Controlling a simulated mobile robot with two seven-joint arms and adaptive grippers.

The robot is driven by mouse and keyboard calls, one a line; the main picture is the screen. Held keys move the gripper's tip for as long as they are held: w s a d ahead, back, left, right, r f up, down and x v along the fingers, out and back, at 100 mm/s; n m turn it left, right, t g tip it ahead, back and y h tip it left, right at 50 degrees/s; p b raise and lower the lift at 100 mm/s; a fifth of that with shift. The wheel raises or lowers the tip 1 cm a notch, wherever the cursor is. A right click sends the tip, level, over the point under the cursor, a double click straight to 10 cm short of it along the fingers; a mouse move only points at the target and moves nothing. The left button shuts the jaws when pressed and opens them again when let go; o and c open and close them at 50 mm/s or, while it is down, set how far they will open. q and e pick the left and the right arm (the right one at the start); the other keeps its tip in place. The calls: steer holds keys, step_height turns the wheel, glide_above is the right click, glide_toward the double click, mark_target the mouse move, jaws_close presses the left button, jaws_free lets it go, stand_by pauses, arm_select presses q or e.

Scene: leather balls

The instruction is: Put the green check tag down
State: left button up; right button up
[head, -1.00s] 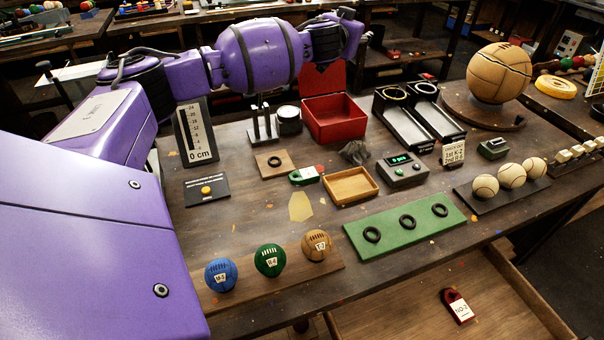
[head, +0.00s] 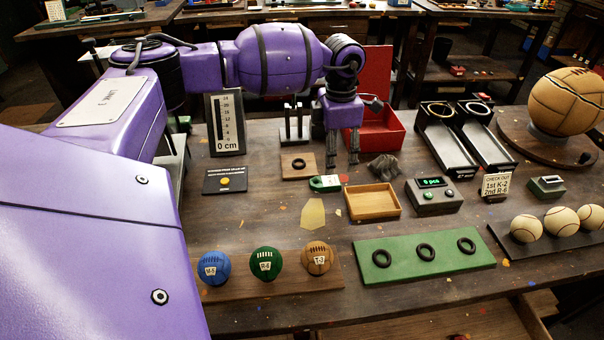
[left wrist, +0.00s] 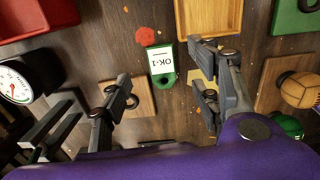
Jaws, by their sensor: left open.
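The green check tag (head: 325,183) lies flat on the table, just in front of the small wooden square with a black ring. In the left wrist view the tag (left wrist: 162,62) shows a white label reading OK-1. My left gripper (head: 343,160) points down above the table, behind and a little right of the tag in the head view. In the left wrist view its fingers (left wrist: 163,95) are spread wide with nothing between them; the tag appears beyond the gap, apart from both. My right gripper is not in view.
A red box (head: 378,138) with raised lid stands close behind the left gripper. A wooden tray (head: 372,202), grey crumpled cloth (head: 385,166) and counter box (head: 433,196) lie to the right. A ring square (head: 298,166) is beside the gripper.

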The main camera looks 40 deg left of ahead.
mark_target(326, 181)
arm_select(q)
steer(key=shift+s+a+f, duration=0.1)
steer(key=shift+s+a, duration=0.1)
steer(key=shift+s, duration=0.2)
steer(key=shift+f+m, duration=0.3)
steer(key=f, duration=0.4)
steer(key=a+f, duration=0.1)
steer(key=f, duration=0.2)
steer(key=shift+s+p, duration=0.3)
steer(key=shift+p, duration=0.05)
steer(key=shift+c, duration=0.5)
steer(key=c, duration=1)
steer(key=shift+r, duration=0.1)
